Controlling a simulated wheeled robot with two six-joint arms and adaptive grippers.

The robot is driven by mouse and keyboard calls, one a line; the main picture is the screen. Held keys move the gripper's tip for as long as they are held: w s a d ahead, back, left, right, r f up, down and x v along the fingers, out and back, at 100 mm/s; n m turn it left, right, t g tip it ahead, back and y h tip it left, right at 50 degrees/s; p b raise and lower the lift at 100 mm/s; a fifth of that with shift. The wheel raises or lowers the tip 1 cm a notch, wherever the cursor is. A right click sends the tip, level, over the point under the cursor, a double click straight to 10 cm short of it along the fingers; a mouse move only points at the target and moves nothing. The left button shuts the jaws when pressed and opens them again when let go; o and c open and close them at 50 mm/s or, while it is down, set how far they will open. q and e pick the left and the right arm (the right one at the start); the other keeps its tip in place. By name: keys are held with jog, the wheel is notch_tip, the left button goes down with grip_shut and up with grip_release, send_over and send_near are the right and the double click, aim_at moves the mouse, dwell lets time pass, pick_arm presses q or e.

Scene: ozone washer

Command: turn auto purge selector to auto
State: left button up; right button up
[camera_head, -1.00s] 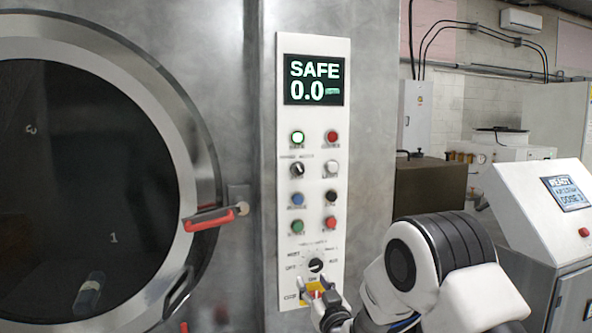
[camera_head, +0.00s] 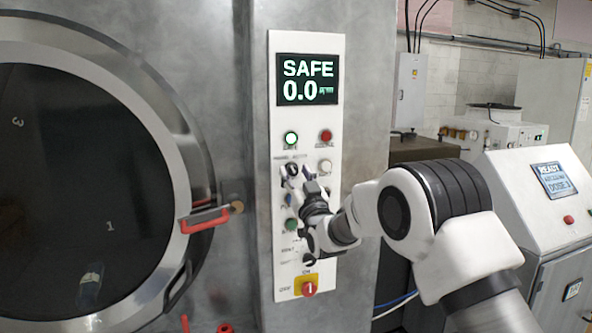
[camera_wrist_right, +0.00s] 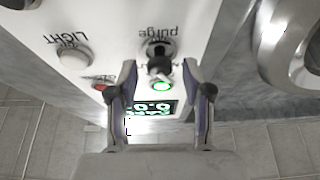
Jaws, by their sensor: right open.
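The auto purge selector (camera_wrist_right: 158,60) is a small black knob with a "purge" label, mounted on the white control panel (camera_head: 262,120). In the right wrist view it lies between the tips of my right gripper (camera_wrist_right: 160,72). Its setting cannot be read clearly. In the head view my right gripper (camera_head: 299,173) is open in front of the panel at the selector's row, and its fingers largely cover the knob. Whether the fingers touch it cannot be told. My left gripper is not in view.
The display (camera_head: 307,79) reads SAFE 0.0. A lit green lamp (camera_head: 291,139) and a red button (camera_head: 326,136) sit above the selector; a white LIGHT button (camera_wrist_right: 73,54) is beside it. A red main switch (camera_head: 309,288) is below. A red-handled door latch (camera_head: 205,219) projects at left.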

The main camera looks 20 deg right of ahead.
jog(key=shift+s, duration=0.2)
jog(key=shift+w+f, duration=0.1)
grip_shut()
jog(key=m+h+b, duration=0.1)
jog(key=m+b, duration=0.1)
jog(key=shift+f+b, duration=0.15)
jog(key=shift+b, duration=0.15)
jog(key=m+h+b, duration=0.1)
jog(key=m+b, duration=0.1)
jog(key=m, duration=0.1)
jog(key=m+h+b, duration=0.2)
jog(key=m, duration=0.1)
jog(key=shift+a+m+g, duration=0.15)
jog(key=shift+m+g, duration=0.15)
jog(key=shift+g, duration=0.1)
jog(key=m+g+h+b, duration=0.1)
jog(key=m+h, duration=0.1)
jog(key=m, duration=0.1)
jog(key=shift+r, duration=0.2)
jog(key=shift+r+m+g+h+b, duration=0.15)
jog(key=shift+m+g+h, duration=0.2)
jog(key=shift+m, duration=0.85)
jog(key=shift+m+g+h+b, duration=0.15)
jog(key=shift+m+g, duration=0.3)
jog(key=shift+m, duration=0.75)
